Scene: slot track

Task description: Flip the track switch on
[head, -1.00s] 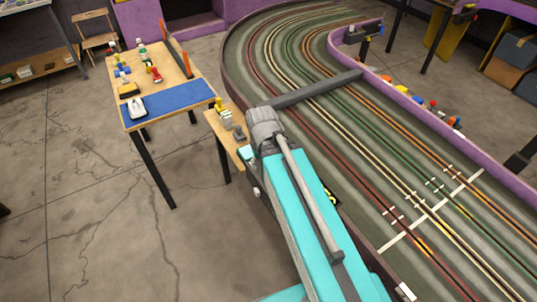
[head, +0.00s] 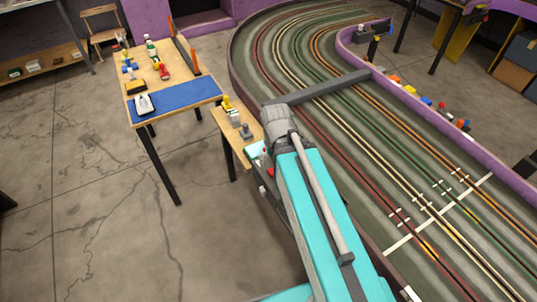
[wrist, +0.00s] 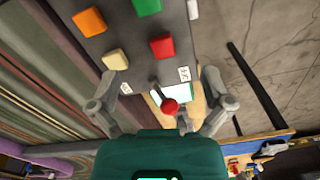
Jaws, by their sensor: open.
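The track switch is a short dark lever with a red ball knob (wrist: 169,106) on a grey control panel (wrist: 133,48) in the wrist view. Small white labels with unclear markings lie on either side of the lever. My gripper (wrist: 159,76) is open, with one finger on each side of the lever and knob. The knob sits between the fingers in the picture; I see no clear contact. In the head view my arm hides most of the gripper and panel; a small red spot (head: 270,171) beside the arm may be the knob.
Orange (wrist: 89,21), green, cream and red (wrist: 162,46) buttons stand on the panel near my fingers. A small wooden stand (head: 226,127) and a table with a blue mat (head: 180,99) are to the left. The slot track (head: 350,150) curves along the right.

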